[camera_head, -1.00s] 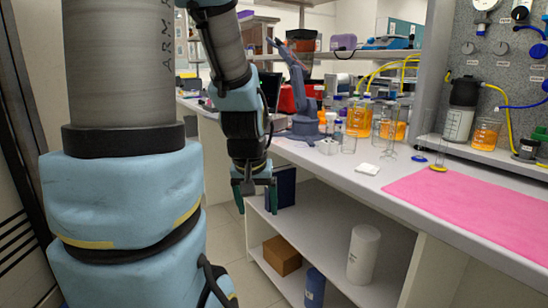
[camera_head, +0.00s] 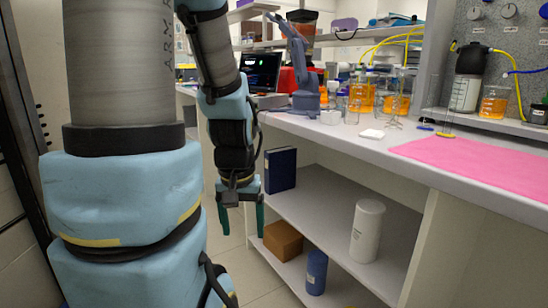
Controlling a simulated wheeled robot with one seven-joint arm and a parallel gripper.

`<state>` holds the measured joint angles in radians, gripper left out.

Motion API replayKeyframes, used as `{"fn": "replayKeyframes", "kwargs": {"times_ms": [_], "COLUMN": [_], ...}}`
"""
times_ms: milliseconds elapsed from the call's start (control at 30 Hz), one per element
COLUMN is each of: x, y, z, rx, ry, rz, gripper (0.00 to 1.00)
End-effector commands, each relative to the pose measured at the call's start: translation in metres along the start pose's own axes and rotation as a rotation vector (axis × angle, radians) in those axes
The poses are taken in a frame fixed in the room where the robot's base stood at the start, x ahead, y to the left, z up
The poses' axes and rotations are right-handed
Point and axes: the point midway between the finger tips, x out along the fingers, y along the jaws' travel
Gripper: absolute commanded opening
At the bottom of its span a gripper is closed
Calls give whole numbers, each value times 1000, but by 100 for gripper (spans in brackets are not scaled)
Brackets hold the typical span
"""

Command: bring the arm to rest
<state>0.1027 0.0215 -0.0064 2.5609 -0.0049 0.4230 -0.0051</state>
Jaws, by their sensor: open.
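My gripper (camera_head: 241,221) hangs down at the lower end of my arm, in front of the bench, in the camera_head view. Its two green fingers are apart, with nothing between them. My arm (camera_head: 230,115) reaches down from the top of the view, beside my column. The gripper is below the bench top's height, left of the open shelves. It appears clear of the shelf edge, though the exact gap in depth is hard to tell.
The bench top (camera_head: 345,129) holds a pink mat (camera_head: 480,165), glassware with orange liquid (camera_head: 361,97) and a small blue-grey arm (camera_head: 300,70). The shelves below hold a dark blue book (camera_head: 281,169), a brown box (camera_head: 283,240), a white cylinder (camera_head: 366,230) and a blue bottle (camera_head: 316,272).

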Motion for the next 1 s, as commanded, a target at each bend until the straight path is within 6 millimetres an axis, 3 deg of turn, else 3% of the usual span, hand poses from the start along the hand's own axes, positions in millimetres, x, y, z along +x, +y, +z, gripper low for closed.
{"fn": "replayKeyframes", "kwargs": {"times_ms": [33,467,800,1000], "x": [-14,-68,-154,-174], "y": [0,0,0,1], "z": [-3,-10,-22,-25], "rx": [0,0,0,0], "ry": [2,3,3,3], "rz": [0,0,0,0], "gripper": [80,80,80,80]}}
